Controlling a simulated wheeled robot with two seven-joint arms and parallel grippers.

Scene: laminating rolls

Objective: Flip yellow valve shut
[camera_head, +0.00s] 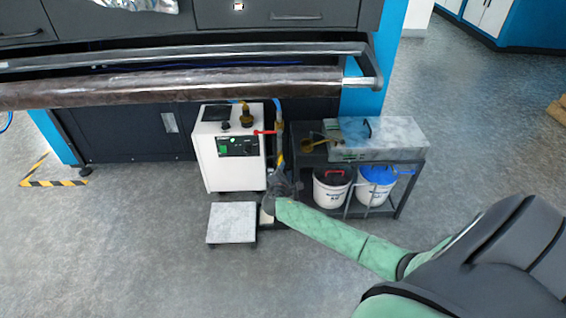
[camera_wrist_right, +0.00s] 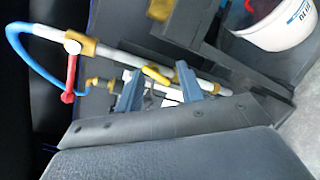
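The yellow valve handle (camera_wrist_right: 155,75) sits on a pale pipe with brass fittings in the right wrist view. In the head view, a small yellow part (camera_head: 281,161) shows on the upright pipe beside the white machine. My right gripper (camera_head: 281,181) is at this pipe, at the end of the green-sleeved arm. In the right wrist view its two blue-grey fingers (camera_wrist_right: 159,83) are apart, with the yellow handle between or just beyond their tips. I cannot tell whether they touch it. My left gripper is not in view.
A red valve handle (camera_wrist_right: 70,80) and a blue hose (camera_wrist_right: 18,50) are on the same pipe. The white machine (camera_head: 229,165) stands left, a low platform (camera_head: 231,222) before it. A rack (camera_head: 409,187) with white buckets (camera_head: 331,190) stands right. The floor in front is clear.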

